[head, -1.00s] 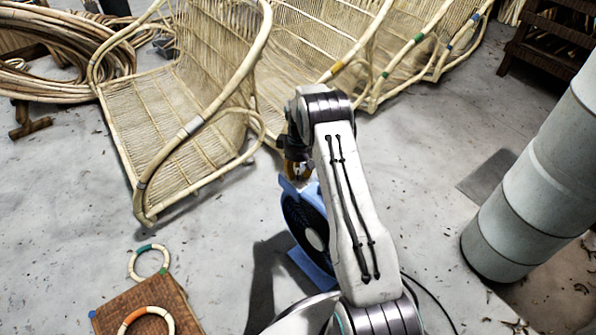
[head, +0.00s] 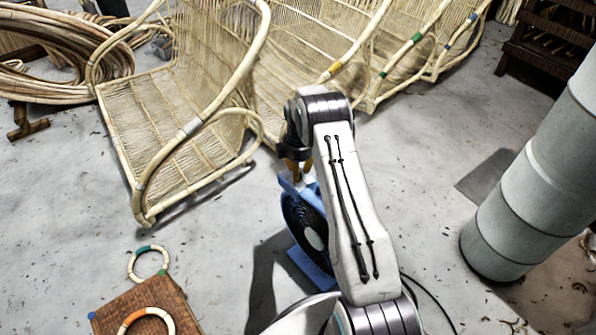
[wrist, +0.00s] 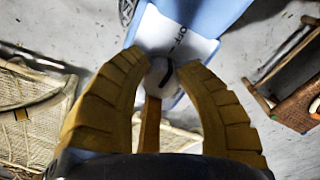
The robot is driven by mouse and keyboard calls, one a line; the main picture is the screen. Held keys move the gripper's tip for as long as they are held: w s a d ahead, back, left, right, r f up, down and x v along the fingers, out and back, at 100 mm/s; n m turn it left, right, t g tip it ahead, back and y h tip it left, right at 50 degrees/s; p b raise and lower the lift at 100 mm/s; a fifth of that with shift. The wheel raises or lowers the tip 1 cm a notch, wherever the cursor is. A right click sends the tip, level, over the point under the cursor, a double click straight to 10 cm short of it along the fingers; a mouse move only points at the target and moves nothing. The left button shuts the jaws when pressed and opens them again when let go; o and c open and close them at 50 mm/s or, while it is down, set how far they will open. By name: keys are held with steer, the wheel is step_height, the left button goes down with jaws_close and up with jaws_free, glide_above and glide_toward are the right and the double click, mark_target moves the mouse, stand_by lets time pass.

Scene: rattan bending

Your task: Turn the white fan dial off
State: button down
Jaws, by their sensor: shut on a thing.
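The blue fan (head: 308,262) stands on the floor, partly behind my arm in the head view. Its dark round grille faces left. In the wrist view, the white dial (wrist: 160,78) with a dark pointer line sits at a white plate (wrist: 172,40) on the fan's blue body (wrist: 205,14). Part of the plate's lettering shows, apparently "OFF". My gripper (wrist: 162,66) has its yellow ribbed fingers shut on the dial, one on each side. In the head view my gripper (head: 298,172) is at the top of the fan. The exact dial setting cannot be told.
Several rattan chair frames (head: 185,125) stand behind and left of the fan. A wicker stool (head: 150,300) with rattan rings is at the lower left. A thick grey column (head: 530,185) stands at the right. Bare floor lies between them.

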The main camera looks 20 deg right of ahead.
steer(key=shift+s+d+f+n, duration=0.1)
steer(key=shift+s+f+n, duration=0.2)
stand_by(0.4)
steer(key=c, duration=0.9)
jaws_free()
steer(key=shift+w+r, duration=0.1)
steer(key=shift+w+r, duration=0.1)
steer(key=shift+r, duration=0.05)
steer(key=shift+r, duration=0.3)
step_height(320, 180, up, 11)
steer(key=shift+r, duration=0.1)
